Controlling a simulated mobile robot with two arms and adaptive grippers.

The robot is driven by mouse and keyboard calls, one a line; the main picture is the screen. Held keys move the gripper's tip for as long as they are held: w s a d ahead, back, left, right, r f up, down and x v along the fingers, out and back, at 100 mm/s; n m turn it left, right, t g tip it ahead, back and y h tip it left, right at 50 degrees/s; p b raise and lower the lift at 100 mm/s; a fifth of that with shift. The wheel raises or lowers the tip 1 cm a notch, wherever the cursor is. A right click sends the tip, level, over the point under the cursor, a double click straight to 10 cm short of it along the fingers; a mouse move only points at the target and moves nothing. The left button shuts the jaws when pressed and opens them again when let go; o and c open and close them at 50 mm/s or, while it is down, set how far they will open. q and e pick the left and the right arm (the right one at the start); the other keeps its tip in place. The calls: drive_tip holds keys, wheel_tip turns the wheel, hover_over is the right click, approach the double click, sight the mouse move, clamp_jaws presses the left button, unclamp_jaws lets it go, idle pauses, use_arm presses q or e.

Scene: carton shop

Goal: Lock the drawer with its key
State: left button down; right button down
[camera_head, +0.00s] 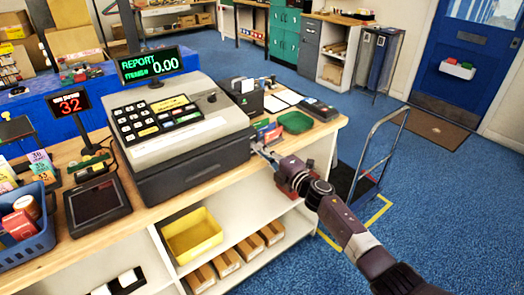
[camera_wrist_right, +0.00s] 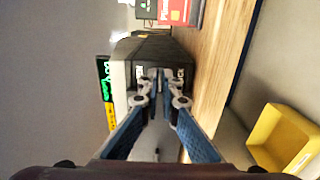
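The cash register (camera_head: 175,125) stands on the wooden counter, with its dark drawer section (camera_head: 195,170) along the bottom; the drawer looks shut. My right gripper (camera_head: 262,152) reaches in from the right, its fingertips close to the register's right-hand lower end. In the right wrist view the gripper (camera_wrist_right: 160,78) points at the dark register body (camera_wrist_right: 150,50), its fingertips overlapping it with a narrow gap between them. I cannot tell whether they touch the register or hold anything. No key or keyhole can be made out. My left gripper is not in view.
A green tray (camera_head: 296,122) and a card terminal (camera_head: 320,110) lie on the counter to the register's right. A yellow bin (camera_head: 192,235) sits on the shelf below. A hand trolley (camera_head: 368,175) stands on the floor beyond my right arm.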

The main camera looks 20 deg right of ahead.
drive_tip(key=c, duration=2.5)
unclamp_jaws()
drive_tip(key=shift+o, duration=0.2)
drive_tip(key=shift+d, duration=0.1)
drive_tip(key=v, duration=1.2)
